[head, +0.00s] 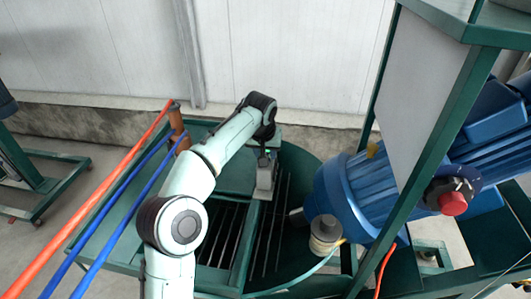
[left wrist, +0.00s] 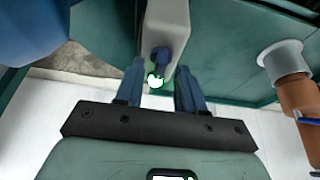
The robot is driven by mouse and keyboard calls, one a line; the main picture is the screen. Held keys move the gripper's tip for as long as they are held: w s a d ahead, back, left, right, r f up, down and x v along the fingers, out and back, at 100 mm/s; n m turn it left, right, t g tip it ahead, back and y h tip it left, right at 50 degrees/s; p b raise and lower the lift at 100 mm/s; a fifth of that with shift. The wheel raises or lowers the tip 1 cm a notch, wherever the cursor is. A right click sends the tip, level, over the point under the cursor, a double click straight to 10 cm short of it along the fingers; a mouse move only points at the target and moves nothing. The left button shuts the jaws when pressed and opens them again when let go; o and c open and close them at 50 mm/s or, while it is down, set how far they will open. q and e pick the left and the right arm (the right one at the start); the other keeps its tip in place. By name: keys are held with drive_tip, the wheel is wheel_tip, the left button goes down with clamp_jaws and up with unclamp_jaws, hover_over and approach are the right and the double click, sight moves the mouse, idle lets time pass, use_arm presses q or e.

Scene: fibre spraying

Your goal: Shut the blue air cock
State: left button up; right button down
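The blue air cock (left wrist: 160,57) shows in the left wrist view on the end of a pale grey block (left wrist: 166,22). A small white and green piece (left wrist: 155,80) sits at its near end. My left gripper (left wrist: 160,68) is open, with one finger on each side of the cock. Gaps show between the fingers and the cock, and I see no clear contact. In the head view my left gripper (head: 265,154) is at the top of the grey block (head: 265,180), above the green machine. The cock cannot be made out there. My right gripper is not in view.
A brown pipe (head: 178,127) with orange (head: 100,190) and blue hoses (head: 112,238) stands left of my arm. A large blue motor (head: 345,195) and a green frame (head: 440,130) with a red knob (head: 453,203) beside it fill the right. Slatted openings (head: 225,230) lie below the block.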

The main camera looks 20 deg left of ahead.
use_arm(q)
drive_tip(key=shift+w+f, duration=0.2)
drive_tip(key=shift+f, duration=0.1)
clamp_jaws()
drive_tip(key=shift+n, duration=0.3)
drive_tip(key=n+y, duration=0.1)
drive_tip(key=n, duration=0.1)
drive_tip(key=n+g+y, duration=0.1)
drive_tip(key=n, duration=0.2)
drive_tip(key=shift+w+d+p, duration=0.1)
drive_tip(key=shift+d+p, duration=0.05)
drive_tip(key=shift+p, duration=0.15)
drive_tip(key=n+g, duration=0.1)
drive_tip(key=n, duration=0.2)
drive_tip(key=n+g+y, duration=0.1)
drive_tip(key=n, duration=0.1)
drive_tip(key=shift+w+n, duration=0.1)
drive_tip(key=shift+n, duration=0.7)
